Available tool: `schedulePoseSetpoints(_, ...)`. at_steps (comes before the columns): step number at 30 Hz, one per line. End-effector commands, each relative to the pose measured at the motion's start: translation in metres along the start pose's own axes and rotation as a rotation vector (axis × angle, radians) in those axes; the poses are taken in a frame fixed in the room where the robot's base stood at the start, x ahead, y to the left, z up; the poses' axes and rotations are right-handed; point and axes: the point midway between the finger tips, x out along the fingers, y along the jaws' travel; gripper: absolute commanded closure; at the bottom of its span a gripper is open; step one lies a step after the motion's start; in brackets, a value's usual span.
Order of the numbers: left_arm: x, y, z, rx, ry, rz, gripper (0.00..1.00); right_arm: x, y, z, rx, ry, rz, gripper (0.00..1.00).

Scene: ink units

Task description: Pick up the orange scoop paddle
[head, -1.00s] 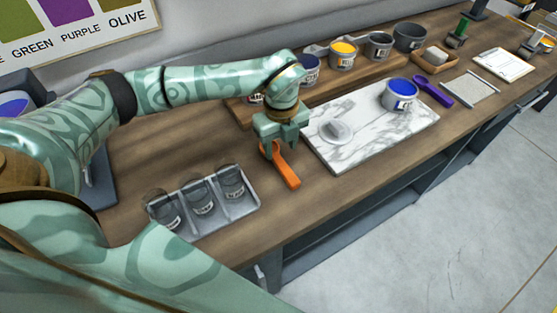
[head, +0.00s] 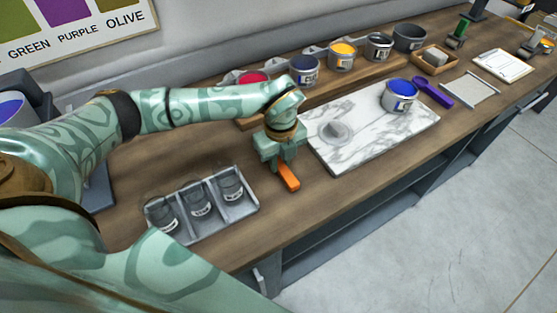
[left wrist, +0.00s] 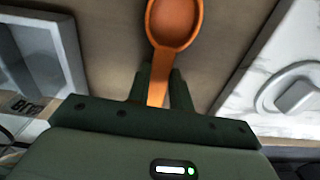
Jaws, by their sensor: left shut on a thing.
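The orange scoop paddle (head: 289,177) is at my left gripper (head: 282,163), over the wooden counter between the marble slab and the grey tray. In the left wrist view the paddle's round bowl (left wrist: 176,22) points away from the gripper and its handle runs between the two dark fingers (left wrist: 158,88). The left gripper is shut on the handle. In the head view the gripper hides much of the paddle. I cannot tell whether the paddle touches the counter. My right gripper is not in view.
A grey tray (head: 225,217) with jars stands left of the gripper. A white marble slab (head: 350,165) with a blue ink tub (head: 399,95) lies to the right. Several tubs stand on a wooden riser (head: 325,91) behind. The counter's front strip is clear.

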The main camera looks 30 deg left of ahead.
Motion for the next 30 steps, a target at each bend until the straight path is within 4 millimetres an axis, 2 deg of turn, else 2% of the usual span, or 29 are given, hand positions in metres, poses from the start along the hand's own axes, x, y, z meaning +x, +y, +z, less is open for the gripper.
schedulePoseSetpoints(5,-0.009,0.0,0.0,0.0,-0.001,-0.002,1.0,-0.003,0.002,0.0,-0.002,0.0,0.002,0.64)
schedulePoseSetpoints(10,-0.035,-0.001,0.001,0.0,-0.002,-0.004,1.0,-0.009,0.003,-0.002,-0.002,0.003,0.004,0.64)
schedulePoseSetpoints(20,-0.095,-0.005,-0.051,0.006,-0.002,-0.005,1.0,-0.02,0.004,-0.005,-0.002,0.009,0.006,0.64)
schedulePoseSetpoints(24,-0.106,-0.007,-0.082,0.006,0.0,-0.003,1.0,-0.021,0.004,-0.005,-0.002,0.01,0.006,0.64)
schedulePoseSetpoints(30,-0.12,-0.009,-0.115,0.004,0.0,-0.002,1.0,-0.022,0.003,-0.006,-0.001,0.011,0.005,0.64)
